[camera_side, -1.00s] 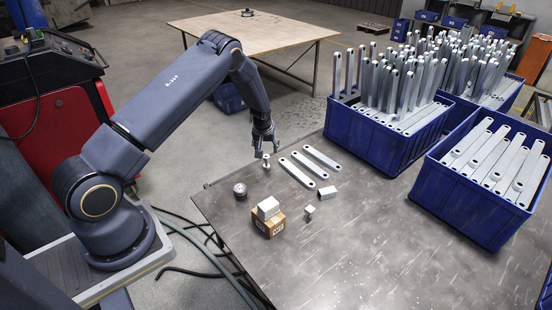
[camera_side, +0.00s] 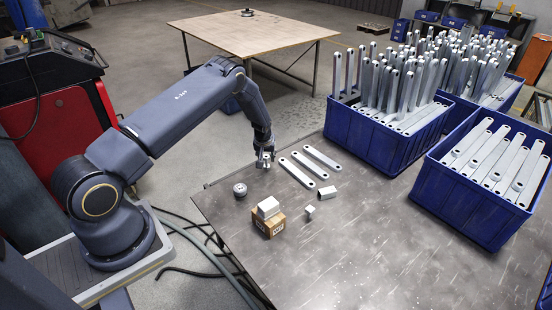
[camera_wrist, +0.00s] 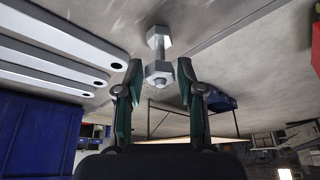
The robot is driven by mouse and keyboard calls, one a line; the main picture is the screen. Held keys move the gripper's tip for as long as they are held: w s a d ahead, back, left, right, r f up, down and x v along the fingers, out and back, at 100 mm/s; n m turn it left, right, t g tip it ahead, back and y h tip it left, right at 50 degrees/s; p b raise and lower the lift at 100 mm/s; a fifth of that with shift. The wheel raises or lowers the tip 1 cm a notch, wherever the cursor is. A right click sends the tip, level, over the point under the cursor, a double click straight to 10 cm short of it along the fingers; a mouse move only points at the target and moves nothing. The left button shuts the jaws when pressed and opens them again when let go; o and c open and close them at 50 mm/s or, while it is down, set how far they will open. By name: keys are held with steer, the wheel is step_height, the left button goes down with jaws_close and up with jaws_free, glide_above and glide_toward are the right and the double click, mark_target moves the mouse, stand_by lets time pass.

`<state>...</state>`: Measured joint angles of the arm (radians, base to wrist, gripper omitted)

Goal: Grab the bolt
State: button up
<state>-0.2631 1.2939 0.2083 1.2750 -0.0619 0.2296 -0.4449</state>
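The bolt (camera_wrist: 159,70) is a grey metal bolt with a hexagonal part at each end of its shank. In the side view it stands upright near the table's back left edge, now mostly hidden by my gripper (camera_side: 265,158). In the wrist view my gripper (camera_wrist: 160,78) has its two fingertips on either side of the bolt's near hexagonal end. A narrow gap seems to show on each side, so the fingers look open around it. Contact is hard to judge.
Blue bins (camera_side: 378,143) of brackets stand right.

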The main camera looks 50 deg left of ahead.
jaws_close()
